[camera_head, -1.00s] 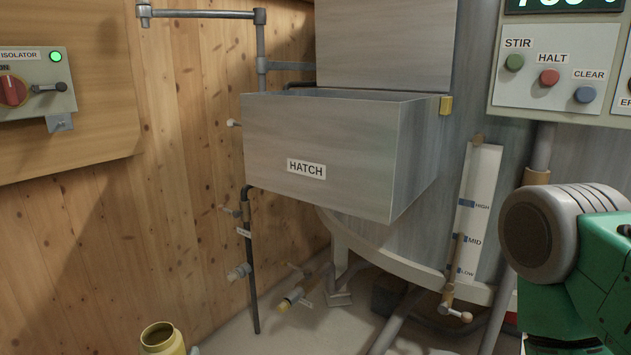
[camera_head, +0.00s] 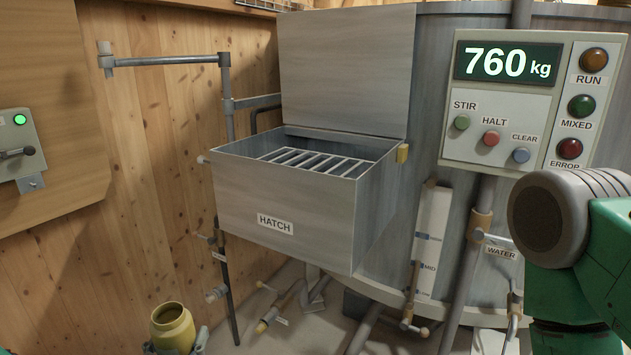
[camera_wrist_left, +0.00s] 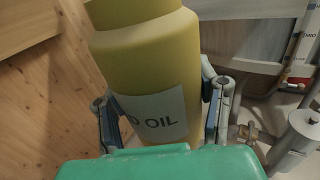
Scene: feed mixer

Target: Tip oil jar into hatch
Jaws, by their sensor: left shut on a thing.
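The yellow oil jar (camera_head: 173,330) stands upright and open-mouthed at the lower left of the head view, below and left of the hatch. My left gripper (camera_wrist_left: 163,108) is shut on the jar, with a finger on each side of its body. The jar's label reading OIL faces the left wrist camera (camera_wrist_left: 148,60). In the head view only a bit of the left gripper shows beside the jar. The hatch (camera_head: 290,215) is a grey metal box with its lid (camera_head: 345,70) raised and a bar grid (camera_head: 315,162) across its opening. My right gripper is out of view.
A grey pipe (camera_head: 165,60) runs at the left above the hatch. The control panel (camera_head: 500,130) reads 760 kg at the right. Valves and pipes (camera_head: 265,325) lie below the hatch. My green arm link fills the lower right.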

